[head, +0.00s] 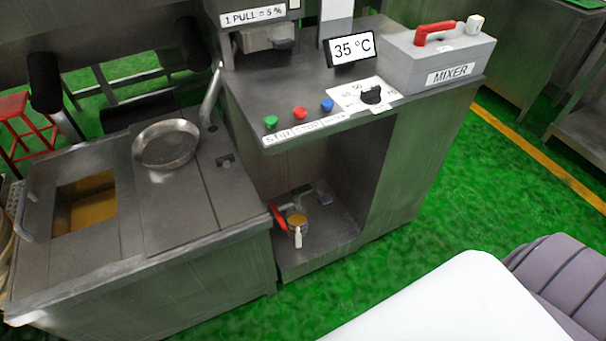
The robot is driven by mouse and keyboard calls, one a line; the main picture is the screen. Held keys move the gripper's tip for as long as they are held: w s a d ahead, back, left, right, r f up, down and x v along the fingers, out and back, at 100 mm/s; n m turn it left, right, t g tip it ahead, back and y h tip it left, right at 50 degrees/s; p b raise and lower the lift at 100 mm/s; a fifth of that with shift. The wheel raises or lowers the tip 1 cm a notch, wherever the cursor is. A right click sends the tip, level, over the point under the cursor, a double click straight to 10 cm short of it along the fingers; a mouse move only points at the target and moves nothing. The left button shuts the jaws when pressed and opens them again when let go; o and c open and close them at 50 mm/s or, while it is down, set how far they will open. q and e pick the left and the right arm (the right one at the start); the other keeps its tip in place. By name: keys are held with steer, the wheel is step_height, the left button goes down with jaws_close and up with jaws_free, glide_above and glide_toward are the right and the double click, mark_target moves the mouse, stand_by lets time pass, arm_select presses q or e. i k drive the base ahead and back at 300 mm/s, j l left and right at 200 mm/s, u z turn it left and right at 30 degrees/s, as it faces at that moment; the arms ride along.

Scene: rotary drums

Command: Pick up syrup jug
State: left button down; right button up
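A small container with amber contents, which looks like the syrup jug (298,221), stands on the low shelf (318,243) of the steel console. A red part (277,215) is at its left, perhaps its handle, and a pale part hangs at its front. It is too small to tell more. Neither my left nor my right gripper shows in the head view.
The console (410,160) overhangs the shelf and bears buttons, a dial and a grey mixer box (438,58). Left of it is a steel counter (190,215) with a metal pan (167,145) and an amber-filled opening (92,208).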

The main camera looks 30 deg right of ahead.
mark_target(297, 222)
steer(key=z, duration=0.8)
steer(key=l, duration=0.1)
steer(key=i+u, duration=0.05)
